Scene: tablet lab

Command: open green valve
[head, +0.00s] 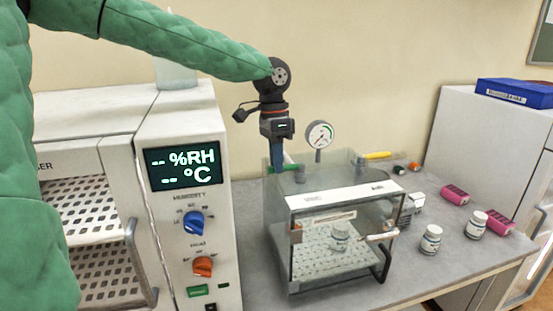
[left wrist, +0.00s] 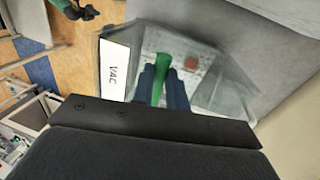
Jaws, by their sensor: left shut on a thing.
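The green valve (left wrist: 160,78) shows in the left wrist view as a green lever between my two blue fingers. In the head view only small green ends of it (head: 297,168) show beside the fingers, behind the clear chamber. My left gripper (head: 277,166) points down at the back of the chamber and is shut on the green valve; it also shows in the left wrist view (left wrist: 162,88). The clear chamber (head: 345,192) stands on the bench with a jar inside. My right gripper (left wrist: 78,12) seems to show small at the top left of the left wrist view; its jaws are unclear.
A round gauge (head: 319,135) rises just right of my left gripper. A yellow handle (head: 378,155) sits behind the chamber. The humidity cabinet (head: 190,190) stands close on the left. White jars (head: 431,240) and pink boxes (head: 455,195) stand right of the chamber.

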